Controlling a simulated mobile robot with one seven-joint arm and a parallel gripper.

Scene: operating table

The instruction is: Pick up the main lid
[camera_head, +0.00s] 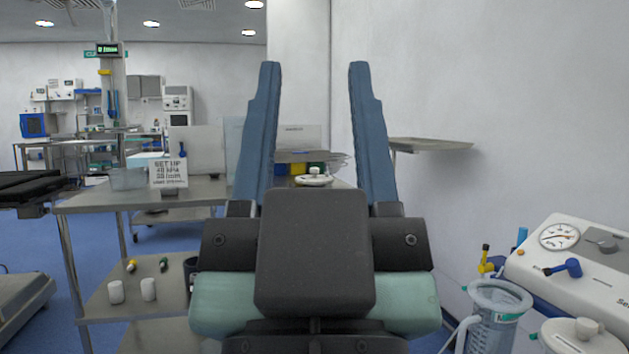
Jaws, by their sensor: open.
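A white round lid with a knob (314,178) lies on the steel table (90,202), partly hidden below by my gripper. A second white round lid-like part with a knob (585,335) shows at the lower right, cut off by the picture edge. I cannot tell from markings which one is the main lid. My gripper (314,66) has two long blue fingers, wide apart, with nothing held between them. The first lid shows in the gap between the fingers, beyond the dark gripper body; the exact distance is unclear.
A clear jar (497,310) and a white unit with a gauge (559,237) stand at the right. A set-up sign (168,174) and a clear bin (127,179) stand on the table. Small white cylinders (116,292) sit on its lower shelf. A wall shelf (432,144) juts out at right.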

